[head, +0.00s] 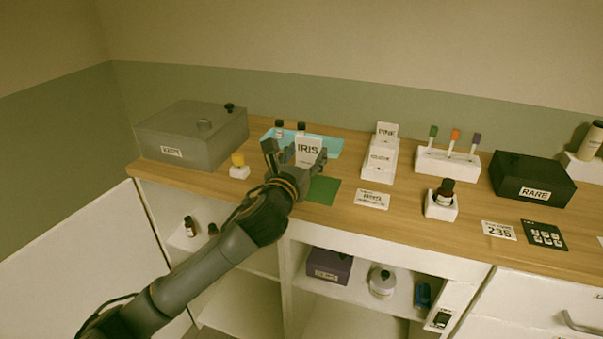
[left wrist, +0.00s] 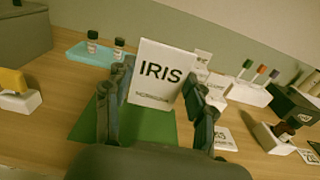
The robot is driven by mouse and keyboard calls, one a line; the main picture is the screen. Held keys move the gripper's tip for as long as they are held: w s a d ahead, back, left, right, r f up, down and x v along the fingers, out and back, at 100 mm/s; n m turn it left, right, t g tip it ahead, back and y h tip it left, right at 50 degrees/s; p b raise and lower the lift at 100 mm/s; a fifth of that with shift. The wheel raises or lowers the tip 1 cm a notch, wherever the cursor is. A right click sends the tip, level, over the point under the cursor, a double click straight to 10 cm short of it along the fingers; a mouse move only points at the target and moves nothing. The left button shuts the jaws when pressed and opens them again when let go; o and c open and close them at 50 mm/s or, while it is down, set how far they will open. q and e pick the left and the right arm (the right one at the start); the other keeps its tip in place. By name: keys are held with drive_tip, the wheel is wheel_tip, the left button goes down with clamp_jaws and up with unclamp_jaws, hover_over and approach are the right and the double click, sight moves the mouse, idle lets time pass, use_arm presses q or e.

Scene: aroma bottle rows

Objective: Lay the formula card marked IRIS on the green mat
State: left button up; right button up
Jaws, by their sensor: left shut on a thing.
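The white card marked IRIS (head: 308,150) is held upright in my left gripper (head: 297,156), above the counter near the green mat. In the left wrist view the IRIS card (left wrist: 160,75) stands between the two fingers of my left gripper (left wrist: 155,105), its print facing the camera. The green mat (head: 322,191) lies flat on the wooden counter, partly hidden by the gripper. In the left wrist view the mat (left wrist: 85,125) shows below and behind the fingers. My right gripper is not in view.
A blue tray (head: 326,149) with small bottles lies behind the gripper. A grey box (head: 190,130) stands left, with a yellow-topped white block (head: 238,168) nearby. A white card holder (head: 380,162), a lettered card (head: 372,199) and a bottle on a white stand (head: 441,205) are to the right.

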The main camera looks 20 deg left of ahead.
sight(303, 160)
use_arm(q)
drive_tip(key=shift+w+a+f, duration=0.3)
drive_tip(key=shift+w+f, duration=0.15)
drive_tip(key=shift+f, duration=0.15)
drive_tip(key=shift+w+a+f, duration=0.25)
drive_tip(key=shift+w+f, duration=0.15)
drive_tip(key=shift+f, duration=0.2)
drive_tip(key=shift+w+a+f, duration=0.1)
drive_tip(key=shift+w+f, duration=0.05)
drive_tip(key=shift+f, duration=0.85)
drive_tip(key=shift+w+a+f, duration=0.1)
drive_tip(key=shift+f, duration=0.9)
drive_tip(key=o, duration=0.8)
drive_tip(key=shift+r, duration=0.15)
drive_tip(key=s+b, duration=0.1)
drive_tip(key=s, duration=1.1)
drive_tip(key=shift+a, duration=0.2)
